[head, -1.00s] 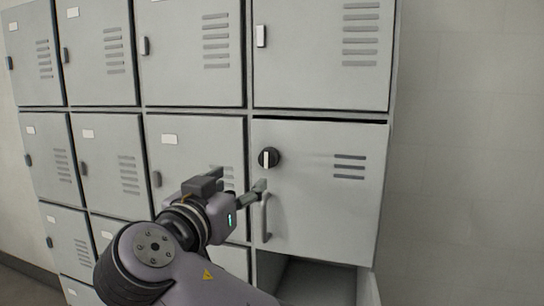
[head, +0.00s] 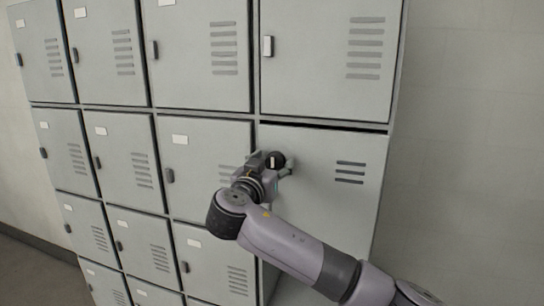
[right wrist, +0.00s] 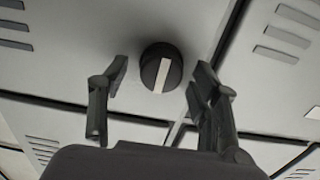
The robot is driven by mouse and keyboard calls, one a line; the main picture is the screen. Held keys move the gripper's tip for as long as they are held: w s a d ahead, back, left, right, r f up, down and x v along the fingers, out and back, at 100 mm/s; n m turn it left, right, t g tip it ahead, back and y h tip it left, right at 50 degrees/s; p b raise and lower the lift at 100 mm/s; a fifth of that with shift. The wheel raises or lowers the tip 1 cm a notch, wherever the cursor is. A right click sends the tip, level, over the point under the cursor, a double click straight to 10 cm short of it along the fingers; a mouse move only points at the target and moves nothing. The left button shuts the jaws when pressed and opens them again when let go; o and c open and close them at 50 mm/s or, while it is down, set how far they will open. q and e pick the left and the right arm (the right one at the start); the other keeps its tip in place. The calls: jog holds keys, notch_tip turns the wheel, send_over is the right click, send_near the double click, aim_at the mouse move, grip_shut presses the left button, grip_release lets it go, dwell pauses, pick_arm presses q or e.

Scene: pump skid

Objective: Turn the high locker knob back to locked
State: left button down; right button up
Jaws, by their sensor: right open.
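The knob (head: 276,160) is a round black dial with a white bar, on the locker door (head: 325,195) in the right column. In the right wrist view the knob (right wrist: 161,68) shows between the fingers, its white bar a little tilted in that picture. In the head view the bar looks about upright. My right gripper (head: 278,167) is open around the knob's sides; the right wrist view shows a gap between each finger and the knob (right wrist: 160,80). The door's handle is hidden behind my arm. My left gripper is not in view.
Several grey lockers with vents and small latches surround this door. A closed locker (head: 328,60) sits directly above it. My right arm covers the door's lower part. A bare wall (head: 460,150) stands to the right.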

jog(key=shift+w, duration=0.15)
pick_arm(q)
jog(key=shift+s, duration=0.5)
pick_arm(e)
jog(key=shift+c, duration=0.3)
